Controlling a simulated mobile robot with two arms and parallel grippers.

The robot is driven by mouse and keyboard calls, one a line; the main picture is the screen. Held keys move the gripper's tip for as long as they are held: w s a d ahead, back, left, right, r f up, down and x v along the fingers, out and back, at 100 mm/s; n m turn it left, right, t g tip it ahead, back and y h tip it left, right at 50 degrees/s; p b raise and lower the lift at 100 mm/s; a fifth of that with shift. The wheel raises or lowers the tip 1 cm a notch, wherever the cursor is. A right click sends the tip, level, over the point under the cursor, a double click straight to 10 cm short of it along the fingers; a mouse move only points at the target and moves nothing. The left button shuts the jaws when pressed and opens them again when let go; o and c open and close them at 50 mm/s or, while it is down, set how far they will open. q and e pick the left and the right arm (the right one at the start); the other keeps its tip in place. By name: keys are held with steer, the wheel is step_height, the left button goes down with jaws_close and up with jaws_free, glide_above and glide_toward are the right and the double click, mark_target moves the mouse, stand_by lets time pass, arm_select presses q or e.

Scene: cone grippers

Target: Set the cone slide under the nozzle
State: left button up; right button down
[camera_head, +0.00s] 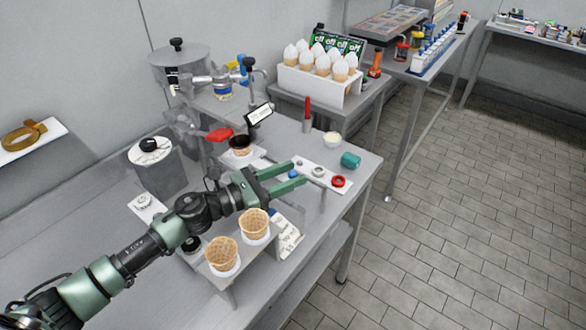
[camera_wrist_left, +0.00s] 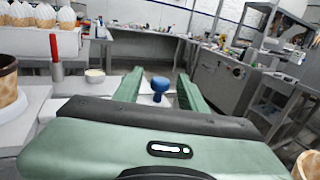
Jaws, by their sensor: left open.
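My left gripper (camera_head: 299,172) is open, its two green fingers pointing right over the worktable. A small blue knob (camera_head: 293,174) shows between the fingers; in the left wrist view the knob (camera_wrist_left: 160,86) stands between them, and contact cannot be told. A pale plate (camera_head: 318,178) lies under and beyond the fingers. A cone with dark filling (camera_head: 240,148) stands upright on a light support behind the gripper; its edge shows in the left wrist view (camera_wrist_left: 8,82). Which part is the cone slide is unclear. A metal dispenser (camera_head: 180,62) stands behind; its nozzle is not clearly distinguishable. My right gripper is not in view.
Two empty waffle cones (camera_head: 222,252) stand in a holder in front of my arm. A teal cup (camera_head: 350,160), red ring (camera_head: 338,181), white bowl (camera_head: 332,139) and upright red handle (camera_head: 307,115) are near the right side. A rack of topped cones (camera_head: 316,82) is behind.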

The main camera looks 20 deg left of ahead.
arm_select(q)
steer(key=shift+w+d, duration=0.35)
steer(key=shift+w, duration=0.05)
steer(key=shift+c, duration=0.3)
jaws_close()
stand_by(1.0)
